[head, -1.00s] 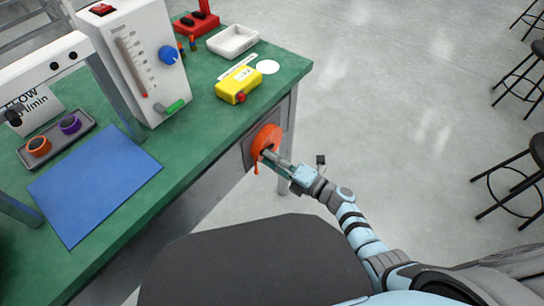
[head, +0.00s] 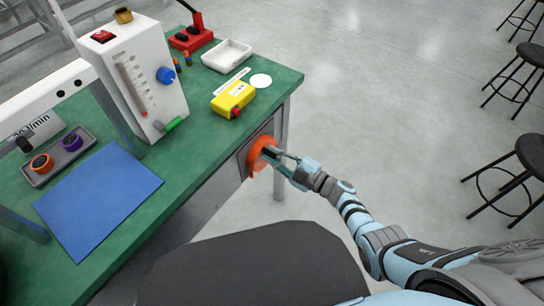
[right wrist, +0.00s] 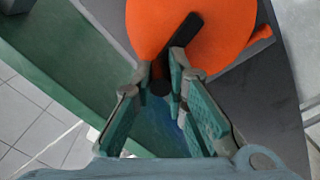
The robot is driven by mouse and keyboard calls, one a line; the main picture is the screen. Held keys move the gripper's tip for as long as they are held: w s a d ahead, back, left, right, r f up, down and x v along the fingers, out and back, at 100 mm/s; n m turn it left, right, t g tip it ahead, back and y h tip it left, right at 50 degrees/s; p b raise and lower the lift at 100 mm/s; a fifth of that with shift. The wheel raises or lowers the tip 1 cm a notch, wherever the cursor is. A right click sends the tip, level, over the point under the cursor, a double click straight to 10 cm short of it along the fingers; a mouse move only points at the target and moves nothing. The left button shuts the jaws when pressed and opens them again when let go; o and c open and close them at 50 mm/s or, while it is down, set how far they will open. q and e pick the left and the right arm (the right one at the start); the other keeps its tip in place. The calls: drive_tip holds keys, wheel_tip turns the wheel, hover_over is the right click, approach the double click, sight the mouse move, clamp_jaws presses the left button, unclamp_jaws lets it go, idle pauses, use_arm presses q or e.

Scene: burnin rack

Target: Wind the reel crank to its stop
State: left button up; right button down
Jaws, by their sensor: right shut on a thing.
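The orange reel (head: 261,153) is mounted on the grey front panel at the end of the green bench. It also fills the top of the right wrist view (right wrist: 200,28). A dark crank arm (right wrist: 185,32) crosses the reel's face, and its black knob (right wrist: 160,87) lies between my right fingers. My right gripper (head: 277,157) is at the reel, and its fingers (right wrist: 168,78) are shut on the crank knob. In the head view the fingers partly hide the crank. My left gripper is not in view.
On the green bench top (head: 200,160) are a yellow box (head: 233,98), a white tray (head: 227,55), a white flow meter unit (head: 135,70) and a blue mat (head: 98,198). Black stools (head: 515,170) stand at the right. The floor beside the bench end is open.

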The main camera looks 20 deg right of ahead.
drive_tip(key=shift+w+d+r+m, duration=0.1)
drive_tip(key=shift+w+d+m, duration=0.2)
drive_tip(key=shift+m, duration=0.6)
drive_tip(key=c, duration=1.6)
unclamp_jaws()
drive_tip(key=v, duration=1.2)
